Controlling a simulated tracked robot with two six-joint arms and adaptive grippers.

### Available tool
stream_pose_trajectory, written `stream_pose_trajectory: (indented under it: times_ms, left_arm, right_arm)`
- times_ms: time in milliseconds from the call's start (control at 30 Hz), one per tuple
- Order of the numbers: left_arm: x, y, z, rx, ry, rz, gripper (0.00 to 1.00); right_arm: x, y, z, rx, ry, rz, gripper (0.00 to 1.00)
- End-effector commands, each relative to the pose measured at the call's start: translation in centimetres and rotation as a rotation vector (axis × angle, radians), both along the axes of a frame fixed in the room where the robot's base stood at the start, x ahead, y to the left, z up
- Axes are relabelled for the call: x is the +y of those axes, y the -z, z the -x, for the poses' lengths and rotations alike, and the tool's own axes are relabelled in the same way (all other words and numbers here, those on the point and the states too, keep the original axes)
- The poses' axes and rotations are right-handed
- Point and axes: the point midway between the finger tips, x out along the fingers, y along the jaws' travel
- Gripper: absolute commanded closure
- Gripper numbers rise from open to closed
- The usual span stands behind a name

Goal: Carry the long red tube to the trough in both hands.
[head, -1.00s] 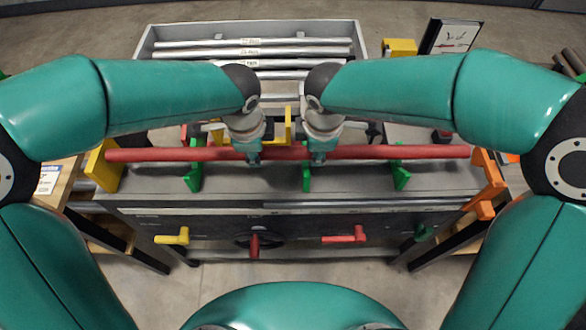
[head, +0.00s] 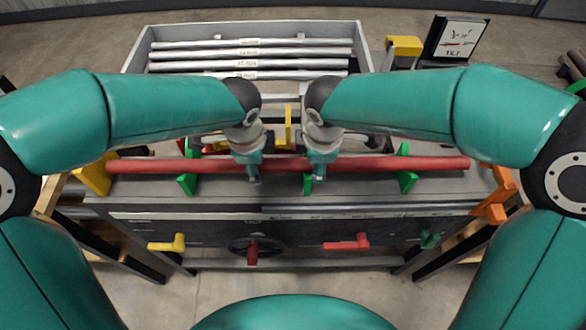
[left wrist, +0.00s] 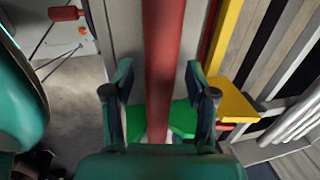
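The long red tube (head: 400,164) lies left to right across the bench, in line with the green brackets (head: 407,180). My left gripper (head: 252,174) is at the tube left of its middle. In the left wrist view its two fingers (left wrist: 162,105) stand apart on either side of the red tube (left wrist: 164,50), with gaps showing. My right gripper (head: 318,174) is at the tube just right of the left one; its finger opening is hidden. A grey walled trough-like tray (head: 365,50) stands behind the bench; I cannot tell whether it is the trough.
Several silver bars (head: 250,54) lie in the grey tray. A yellow block (head: 93,177) stands at the tube's left end and an orange one (head: 497,195) near its right end. A yellow upright (head: 288,125) rises behind the tube. Handles (head: 348,242) stick out in front.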

Motion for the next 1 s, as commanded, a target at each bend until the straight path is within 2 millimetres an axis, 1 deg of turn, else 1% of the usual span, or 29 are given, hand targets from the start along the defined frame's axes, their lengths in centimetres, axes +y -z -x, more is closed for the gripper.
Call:
stream_pose_trajectory:
  times_ms: [167,267,367,700,800,900,1000]
  left_arm:
    - [0.0,-0.2,0.0,-0.001,0.0,0.0,0.43]
    - [0.0,-0.8,0.1,-0.003,-0.001,0.001,0.43]
    - [-0.1,-2.1,0.3,-0.004,-0.001,0.002,0.43]
    - [-0.1,-8.6,1.6,-0.005,0.0,0.002,0.43]
    - [-0.1,-10.1,1.9,-0.003,0.0,0.002,0.43]
    - [0.0,-11.0,2.1,-0.002,0.001,0.001,0.43]
    - [0.0,-11.6,2.3,0.0,0.0,0.0,0.43]
  right_arm:
    - [0.0,0.0,0.0,0.0,0.0,0.0,0.43]
    - [0.0,0.0,0.0,0.0,0.0,0.0,0.43]
    - [0.0,0.0,0.0,0.0,0.0,0.0,0.43]
    - [0.0,0.0,0.0,0.0,0.0,0.0,0.43]
    - [0.0,0.0,0.0,0.0,0.0,0.0,0.43]
    - [0.0,0.0,0.0,0.0,0.0,0.0,0.43]
    - [0.0,-0.3,0.0,-0.001,0.0,0.0,0.43]
